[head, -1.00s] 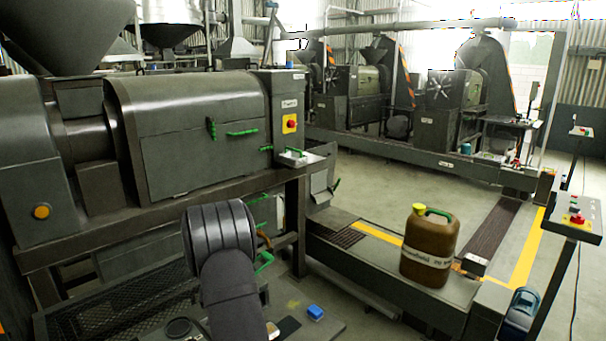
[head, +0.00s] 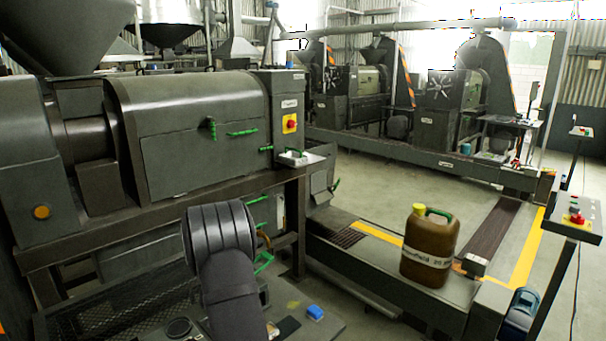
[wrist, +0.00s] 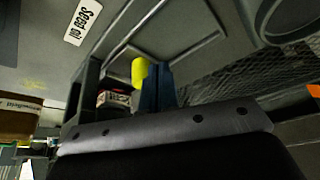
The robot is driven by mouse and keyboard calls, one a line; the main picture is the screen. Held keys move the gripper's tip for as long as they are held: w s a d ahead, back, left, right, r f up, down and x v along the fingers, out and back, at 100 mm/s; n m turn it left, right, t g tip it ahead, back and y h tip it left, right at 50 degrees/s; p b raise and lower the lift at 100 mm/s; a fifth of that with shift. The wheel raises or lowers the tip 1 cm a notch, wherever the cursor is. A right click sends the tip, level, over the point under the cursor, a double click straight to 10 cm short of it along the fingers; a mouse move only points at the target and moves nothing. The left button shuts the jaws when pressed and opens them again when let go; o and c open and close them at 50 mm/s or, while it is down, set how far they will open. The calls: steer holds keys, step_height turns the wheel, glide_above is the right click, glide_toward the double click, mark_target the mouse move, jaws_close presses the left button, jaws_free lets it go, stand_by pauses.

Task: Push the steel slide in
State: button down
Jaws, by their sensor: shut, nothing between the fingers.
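I cannot single out the steel slide with certainty. In the head view a small pale steel plate with a green handle (head: 294,155) juts from the right end of the press (head: 195,135). A grey chute-like piece (head: 319,183) with a green handle sits lower, beside the frame leg. My gripper is hidden in the head view, where only my arm shows in front of the press. In the wrist view my gripper (wrist: 152,82) appears shut, with dark blue and yellow parts above the dark wrist plate. I see nothing held, and contact cannot be told.
A brown jerrycan (head: 430,246) with a yellow cap stands on the low beam at right. A blue block (head: 315,312) lies at the lower middle. Green handles (head: 264,262) stick out under the press. A "Seed oil" label (wrist: 82,22) shows on a grey surface.

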steer(key=shift+f, duration=1.05)
steer(key=shift+r, duration=0.3)
stand_by(0.3)
steer(key=shift+w+d, duration=0.25)
steer(key=shift+w, duration=0.05)
steer(key=shift+s+a, duration=0.15)
stand_by(0.3)
steer(key=shift+s+a, duration=0.25)
steer(key=shift+a, duration=0.05)
step_height(320, 180, up, 7)
stand_by(0.8)
